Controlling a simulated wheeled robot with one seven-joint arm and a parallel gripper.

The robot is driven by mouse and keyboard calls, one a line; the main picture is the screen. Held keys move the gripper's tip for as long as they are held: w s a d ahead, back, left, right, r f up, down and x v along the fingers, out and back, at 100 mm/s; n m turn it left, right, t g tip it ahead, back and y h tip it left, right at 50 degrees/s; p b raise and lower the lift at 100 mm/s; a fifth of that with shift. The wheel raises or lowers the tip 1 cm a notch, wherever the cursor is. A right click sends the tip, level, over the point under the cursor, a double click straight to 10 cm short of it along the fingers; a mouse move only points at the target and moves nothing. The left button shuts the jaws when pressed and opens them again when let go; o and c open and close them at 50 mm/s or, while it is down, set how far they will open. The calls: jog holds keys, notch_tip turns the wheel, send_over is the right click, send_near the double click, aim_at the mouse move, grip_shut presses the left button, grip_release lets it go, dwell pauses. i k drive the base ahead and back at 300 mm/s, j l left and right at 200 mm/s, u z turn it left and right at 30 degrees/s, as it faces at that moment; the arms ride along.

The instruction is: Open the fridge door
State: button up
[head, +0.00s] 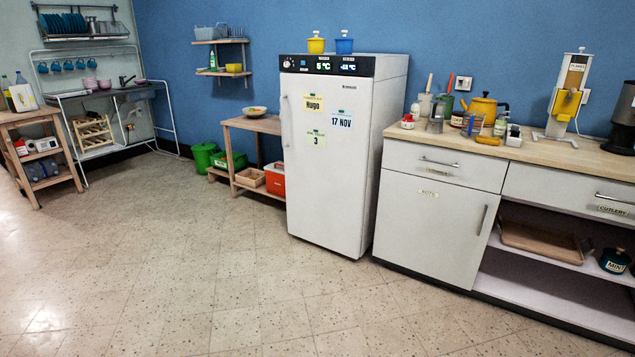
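The white fridge (330,195) stands upright against the blue wall in the middle of the head view. Its door is shut and carries several paper notes. A light vertical handle (287,122) runs along the upper left edge of the door. A black panel with a dial and two small displays (336,65) spans the top front. My gripper is not in view, so its state and its place relative to the fridge do not show.
A counter with drawers (436,190) stands close at the fridge's right. A low wooden table (262,124) with a red box (274,180) and green bins stands at its left. Two small pots sit on the fridge top. The tiled floor (200,270) in front is clear.

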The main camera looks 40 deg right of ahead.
aim_at(325, 118)
jog(key=i+l+z, duration=0.15)
jog(key=i+l, duration=0.3)
jog(key=i, duration=0.25)
jog(key=i+l+z, duration=0.15)
jog(key=i+l, duration=0.2)
jog(key=i, duration=0.35)
jog(key=i+l+z, duration=0.1)
jog(key=i+l, duration=0.15)
jog(key=i, duration=0.45)
jog(key=i+l+z, duration=0.15)
jog(key=i, duration=0.6)
jog(key=i+l+z, duration=0.15)
jog(key=i, duration=0.6)
